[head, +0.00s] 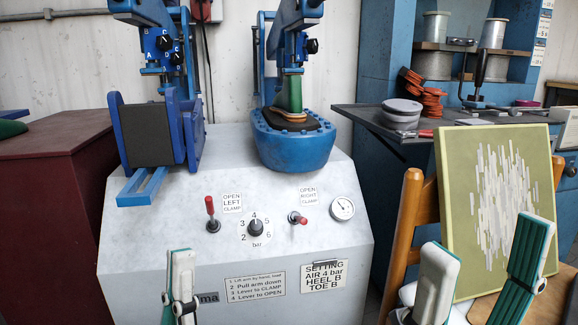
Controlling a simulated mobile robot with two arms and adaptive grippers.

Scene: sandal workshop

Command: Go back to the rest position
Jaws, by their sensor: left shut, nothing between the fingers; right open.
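My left gripper (180,262) shows at the bottom edge, left of centre, in front of the press machine (235,275). Its white and green fingers are together with nothing visible between them. My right gripper (487,242) is at the lower right, its two fingers wide apart and empty, in front of a framed panel (452,172). On the machine, the left lever (210,206) with a red handle stands upright. The right lever (298,218) points outward, with its red knob low. Both grippers are apart from the levers.
The left clamp (147,135) has an empty dark pad. The right clamp (290,145) has a green form over a sole on its blue bed. A wooden chair (403,235) stands at right by the panel. A dark bench (390,128) is behind it; a dark red cabinet (58,190) is at left.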

